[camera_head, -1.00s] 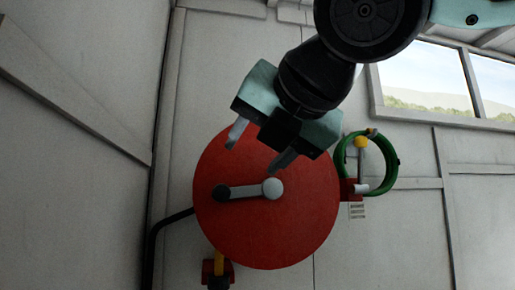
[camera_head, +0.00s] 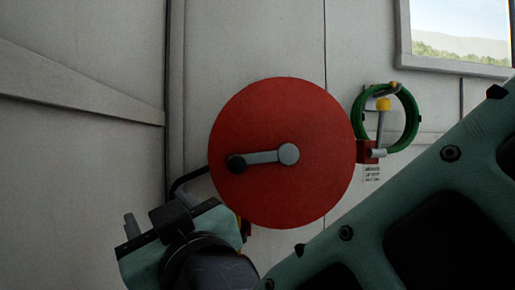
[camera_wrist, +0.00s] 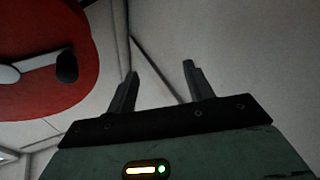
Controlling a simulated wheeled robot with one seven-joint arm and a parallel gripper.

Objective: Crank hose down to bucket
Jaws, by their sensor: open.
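The red hose reel (camera_head: 300,200) is a large round disc on the pale wall. Its grey crank arm (camera_head: 262,157) runs from a grey hub to a black knob (camera_head: 236,163) on the left. In the wrist view the black knob (camera_wrist: 67,66) and part of the red disc (camera_wrist: 40,104) show at upper left. My gripper (camera_head: 157,210) is open and empty, below and left of the reel in the head view, apart from the knob. In the wrist view its fingers (camera_wrist: 160,70) are spread with only wall between them. No bucket shows.
A green ring-shaped coil (camera_head: 414,128) with a yellow ball (camera_head: 383,104) hangs right of the reel. My own arm fills the lower right. The wall at left is bare.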

